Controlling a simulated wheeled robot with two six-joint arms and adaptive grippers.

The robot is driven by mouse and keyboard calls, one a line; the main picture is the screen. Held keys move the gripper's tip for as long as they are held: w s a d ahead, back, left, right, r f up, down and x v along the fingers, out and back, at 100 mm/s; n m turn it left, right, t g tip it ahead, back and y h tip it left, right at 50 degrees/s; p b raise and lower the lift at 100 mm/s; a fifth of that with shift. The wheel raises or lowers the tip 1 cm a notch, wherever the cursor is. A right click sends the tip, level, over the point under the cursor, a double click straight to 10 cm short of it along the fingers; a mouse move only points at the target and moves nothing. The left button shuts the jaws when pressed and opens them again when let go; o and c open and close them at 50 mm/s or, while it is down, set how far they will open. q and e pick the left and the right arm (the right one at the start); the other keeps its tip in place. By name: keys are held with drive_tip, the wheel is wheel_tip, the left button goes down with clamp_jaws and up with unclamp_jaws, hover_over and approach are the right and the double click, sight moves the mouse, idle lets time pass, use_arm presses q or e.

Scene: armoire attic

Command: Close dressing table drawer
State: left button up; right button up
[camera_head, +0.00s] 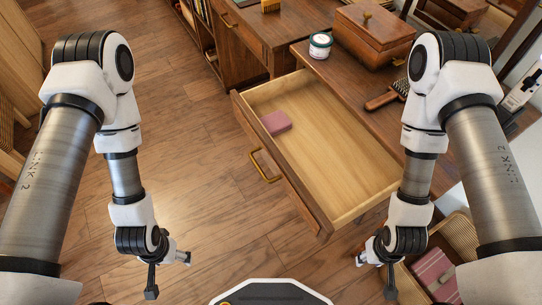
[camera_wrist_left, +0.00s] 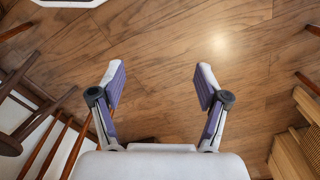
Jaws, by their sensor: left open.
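The dressing table drawer (camera_head: 330,150) is pulled well out from the wooden dressing table (camera_head: 345,85) in the head view. Its front panel (camera_head: 285,175) has a curved brass handle (camera_head: 264,167). A small pink box (camera_head: 276,122) lies inside near the front left corner. My left gripper (camera_head: 170,272) is low, left of the drawer front and apart from it. In the left wrist view its two fingers (camera_wrist_left: 160,85) are spread with only floor between them. My right gripper (camera_head: 375,272) is low, near the drawer's right front corner; it looks spread and empty.
A lidded wooden box (camera_head: 373,38), a white jar (camera_head: 320,45) and a brush (camera_head: 387,95) stand or lie on the table top. A basket with a pink item (camera_head: 434,272) is at lower right. Wood floor (camera_head: 190,160) is clear left of the drawer. Chair legs (camera_wrist_left: 75,145) show in the wrist view.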

use_arm(q)
drive_tip(key=c, duration=0.6)
drive_tip(key=shift+w+m, duration=0.15)
drive_tip(key=shift+m, duration=0.45)
drive_tip(key=c, duration=0.5)
drive_tip(key=w+d+m+t, duration=0.1)
drive_tip(key=w+m, duration=0.1)
drive_tip(key=w+d+m+h, duration=0.1)
drive_tip(key=m, duration=0.2)
drive_tip(key=w+d+m+t+h, duration=0.1)
drive_tip(key=w+m, duration=0.1)
drive_tip(key=shift+w+d+r+m+t, duration=0.1)
drive_tip(key=shift+w+d+m+t, duration=0.2)
drive_tip(key=shift+w+m, duration=0.1)
clamp_jaws()
drive_tip(key=m+t+h, duration=0.6)
drive_tip(key=m+h, duration=0.8)
drive_tip(key=m, duration=0.7)
approach(256, 134)
drive_tip(key=b+x, duration=0.1)
drive_tip(key=x, duration=0.6)
drive_tip(key=shift+d, duration=0.1)
